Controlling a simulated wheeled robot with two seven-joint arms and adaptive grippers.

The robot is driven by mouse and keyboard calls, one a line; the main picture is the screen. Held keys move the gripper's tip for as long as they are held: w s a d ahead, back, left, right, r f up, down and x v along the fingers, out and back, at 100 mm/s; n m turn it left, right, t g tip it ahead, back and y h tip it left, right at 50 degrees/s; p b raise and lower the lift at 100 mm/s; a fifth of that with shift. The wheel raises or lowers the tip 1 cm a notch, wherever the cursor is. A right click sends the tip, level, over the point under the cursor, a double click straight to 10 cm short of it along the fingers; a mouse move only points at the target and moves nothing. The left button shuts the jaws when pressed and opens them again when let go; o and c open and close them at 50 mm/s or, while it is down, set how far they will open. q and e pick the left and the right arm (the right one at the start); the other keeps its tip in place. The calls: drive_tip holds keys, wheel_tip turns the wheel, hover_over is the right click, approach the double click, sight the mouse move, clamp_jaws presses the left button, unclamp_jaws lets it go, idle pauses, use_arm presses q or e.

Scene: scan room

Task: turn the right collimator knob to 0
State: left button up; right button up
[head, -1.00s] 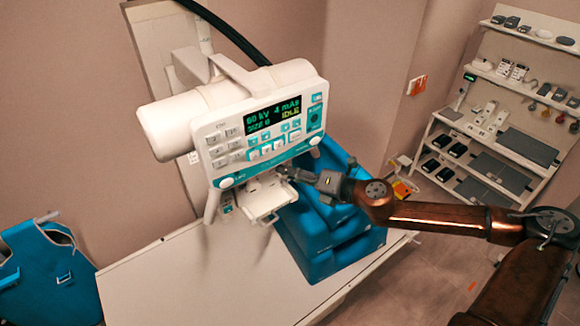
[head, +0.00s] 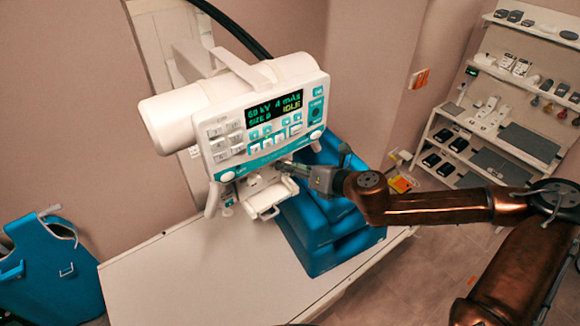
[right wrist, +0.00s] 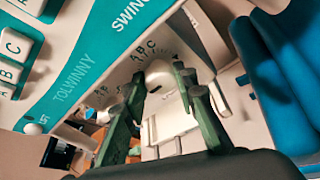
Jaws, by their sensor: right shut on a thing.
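The x-ray tube head's control box (head: 265,120) hangs over the table, its screen showing kV, mAs, a size line and IDLE. Under its front edge is a white collimator (head: 262,195). My right gripper (head: 284,169) reaches in from the right to the collimator's upper right side. In the right wrist view, the right collimator knob (right wrist: 159,73) is pale and rounded, between the two green fingers of my right gripper (right wrist: 160,80), which is shut on it. Letters A, B, C curve above the knob. Its exact pointing is unclear. My left gripper is out of view.
A white table (head: 190,275) lies below, with a blue stepped cushion (head: 325,225) right of the collimator, close to my right gripper. A second lettered dial (right wrist: 101,90) is left of the fingers, partly hidden. A shelf rack (head: 500,125) stands far right.

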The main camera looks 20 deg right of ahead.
drive_tip(key=o, duration=1.2)
drive_tip(key=shift+c, duration=0.2)
drive_tip(key=v, duration=0.7)
drive_tip(key=shift+s, duration=0.15)
drive_tip(key=shift+d+r, duration=0.1)
drive_tip(key=shift+d, duration=0.1)
